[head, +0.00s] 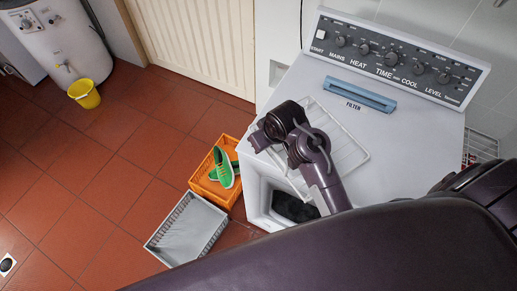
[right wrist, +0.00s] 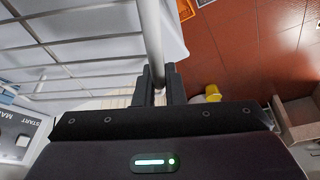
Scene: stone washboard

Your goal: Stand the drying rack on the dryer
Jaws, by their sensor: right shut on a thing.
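The white dryer (head: 400,135) stands at the right of the head view, with a control panel (head: 395,57) at its back. The white wire drying rack (head: 345,148) shows over the front left part of the dryer's top. Whether it touches the top, I cannot tell. My right gripper (head: 257,142) is at the rack's left side. In the right wrist view my right gripper (right wrist: 160,85) is shut on a pale rail of the rack (right wrist: 151,35); the rack's wire grid (right wrist: 70,45) extends to the left. My arm hides part of the rack. My left gripper is not in view.
An orange crate (head: 205,191) with green shoes (head: 223,168) and a grey basket (head: 188,232) stand on the floor left of the dryer. A yellow bucket (head: 84,94) stands by a white tank (head: 55,45). Another wire rack (head: 482,145) is right of the dryer. The left floor is mostly clear.

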